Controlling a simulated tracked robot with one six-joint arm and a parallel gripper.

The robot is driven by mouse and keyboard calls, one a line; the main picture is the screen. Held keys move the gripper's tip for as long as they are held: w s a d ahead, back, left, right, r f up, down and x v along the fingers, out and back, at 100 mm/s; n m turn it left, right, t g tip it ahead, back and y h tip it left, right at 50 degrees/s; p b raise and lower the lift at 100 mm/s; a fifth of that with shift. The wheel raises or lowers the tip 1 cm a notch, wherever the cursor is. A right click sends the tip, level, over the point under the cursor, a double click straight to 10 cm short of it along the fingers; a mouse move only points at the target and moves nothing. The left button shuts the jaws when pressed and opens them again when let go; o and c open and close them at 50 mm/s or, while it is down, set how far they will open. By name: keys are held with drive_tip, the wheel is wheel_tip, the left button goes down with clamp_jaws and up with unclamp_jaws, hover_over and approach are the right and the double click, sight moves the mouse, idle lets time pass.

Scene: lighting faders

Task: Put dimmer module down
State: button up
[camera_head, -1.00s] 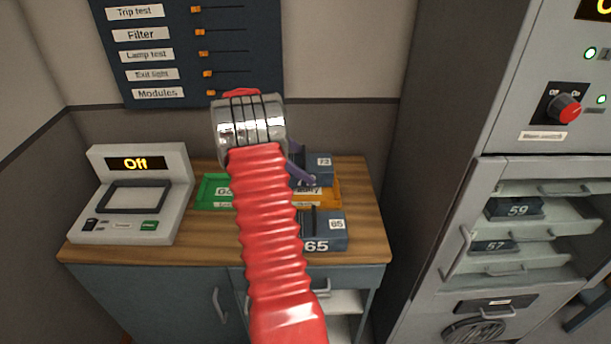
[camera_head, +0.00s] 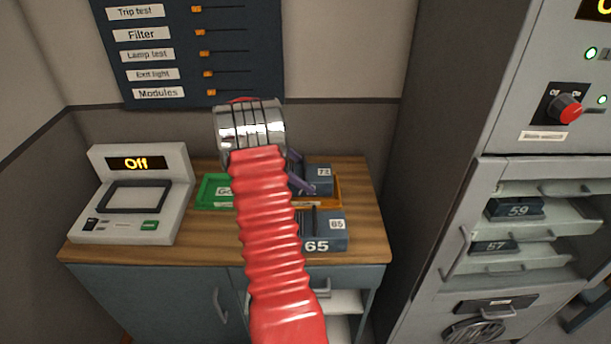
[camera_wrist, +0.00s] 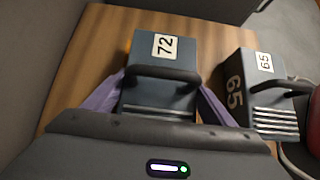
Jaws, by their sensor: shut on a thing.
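The dimmer module marked 72 (camera_wrist: 160,78) is a dark blue-grey box with a black handle. It sits between the purple fingers of my gripper (camera_wrist: 158,100), which is shut on it. In the head view the module (camera_head: 320,180) shows at the orange tray (camera_head: 339,190), partly behind my red arm, with one purple finger (camera_head: 303,187) beside it. I cannot tell whether its underside touches the tray or the counter.
A module marked 65 (camera_head: 325,238) stands on the wooden counter (camera_head: 366,222) in front of the orange tray. A green tray (camera_head: 212,191) is to the left, then a grey console (camera_head: 130,200) reading Off. A cabinet (camera_head: 492,165) with modules 59 and 57 stands at the right.

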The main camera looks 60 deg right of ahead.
drive_tip(key=shift+f, duration=0.4)
drive_tip(key=o, duration=1.8)
drive_tip(key=shift+o, duration=0.2)
drive_tip(key=shift+r, duration=0.6)
drive_tip(key=v, duration=1.2)
